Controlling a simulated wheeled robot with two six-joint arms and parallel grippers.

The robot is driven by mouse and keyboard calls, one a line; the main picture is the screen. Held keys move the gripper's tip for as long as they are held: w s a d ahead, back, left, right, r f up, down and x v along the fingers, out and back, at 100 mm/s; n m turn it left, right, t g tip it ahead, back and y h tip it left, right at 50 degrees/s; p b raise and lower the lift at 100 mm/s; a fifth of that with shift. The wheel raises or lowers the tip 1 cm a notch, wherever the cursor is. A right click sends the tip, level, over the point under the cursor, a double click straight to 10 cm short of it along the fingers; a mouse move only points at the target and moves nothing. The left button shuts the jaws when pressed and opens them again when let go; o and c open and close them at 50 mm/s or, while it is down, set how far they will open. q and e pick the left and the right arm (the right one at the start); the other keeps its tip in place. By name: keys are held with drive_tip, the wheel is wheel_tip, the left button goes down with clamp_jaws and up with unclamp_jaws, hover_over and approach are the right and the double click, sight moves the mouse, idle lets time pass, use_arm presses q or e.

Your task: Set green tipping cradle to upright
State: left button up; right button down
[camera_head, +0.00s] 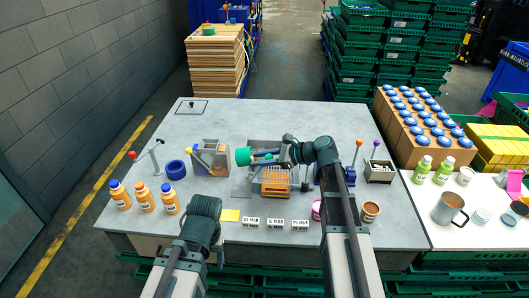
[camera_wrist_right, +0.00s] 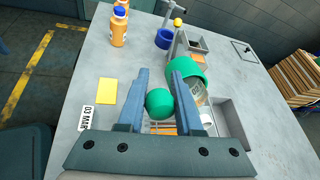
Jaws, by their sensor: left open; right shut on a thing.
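The green tipping cradle (camera_head: 243,156) lies tilted over the grey bin area at the table's middle. In the right wrist view the cradle (camera_wrist_right: 186,68) is a green sleeve around a clear, labelled container (camera_wrist_right: 197,92), which slants down to the lower right. A round green knob (camera_wrist_right: 160,103) sits just in front of it. My right gripper (camera_head: 262,155) has its blue fingers shut on this knob, as the right wrist view (camera_wrist_right: 161,95) shows. My left gripper (camera_head: 204,222) is low at the front left, away from the cradle; its fingers are mostly hidden.
A blue ring (camera_head: 176,170), orange bottles (camera_head: 143,197) and a grey hopper (camera_head: 214,152) stand to the left. Labelled blocks (camera_head: 276,222) line the front edge.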

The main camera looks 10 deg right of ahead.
drive_tip(key=w+a+f+n+g+h+p, duration=0.1)
drive_tip(key=a+f+g+h+p, duration=0.1)
drive_tip(key=a+h, duration=0.4)
drive_tip(key=w+a+f+g+h+p, duration=0.2)
drive_tip(key=a+h+p, duration=0.3)
drive_tip(key=h, duration=0.2)
drive_tip(key=shift+a+n+g+h, duration=0.4)
idle(1.0)
drive_tip(key=shift+f, duration=0.15)
idle(0.6)
drive_tip(key=c, duration=0.6)
unclamp_jaws()
drive_tip(key=shift+w+a, duration=0.1)
drive_tip(key=shift+w, duration=0.05)
